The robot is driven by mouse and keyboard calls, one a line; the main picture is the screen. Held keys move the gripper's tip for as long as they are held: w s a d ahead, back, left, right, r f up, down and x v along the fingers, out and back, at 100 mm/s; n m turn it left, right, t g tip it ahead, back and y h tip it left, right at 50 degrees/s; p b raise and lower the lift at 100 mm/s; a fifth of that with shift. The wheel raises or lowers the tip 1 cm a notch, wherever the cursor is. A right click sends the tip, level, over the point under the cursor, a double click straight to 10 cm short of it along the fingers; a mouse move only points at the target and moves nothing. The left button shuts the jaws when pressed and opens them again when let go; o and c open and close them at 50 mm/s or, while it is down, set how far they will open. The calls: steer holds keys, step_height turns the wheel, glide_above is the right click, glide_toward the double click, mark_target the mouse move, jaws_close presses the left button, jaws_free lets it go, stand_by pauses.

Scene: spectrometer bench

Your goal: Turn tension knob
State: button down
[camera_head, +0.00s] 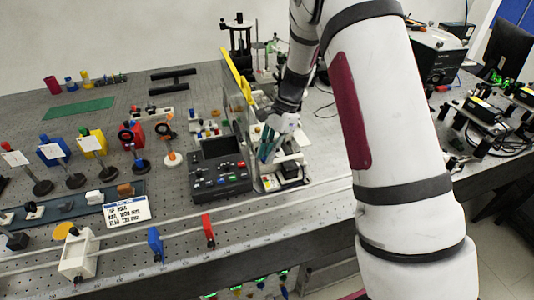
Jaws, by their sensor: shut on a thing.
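My gripper (267,148) reaches down, in the head view, onto a small optical assembly (290,170) right of the black control box. Its fingers are shut on a small part there, which I take to be the tension knob. The knob itself is hidden by the fingers and is too small to make out. My white arm fills the right middle of the view and covers part of the bench behind it.
The black control box (220,168) with coloured buttons stands just left of my gripper. A tall yellow-edged panel (238,85) rises behind it. Several coloured optic mounts (92,143) stand at left. A printed card (127,212) lies near the front rail.

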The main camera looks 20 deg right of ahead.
steer(key=shift+w+n, duration=0.1)
steer(key=shift+n, duration=0.4)
steer(key=c, duration=1.5)
jaws_free()
steer(key=shift+r, duration=0.1)
steer(key=v, duration=1.2)
steer(key=shift+w+a, duration=0.15)
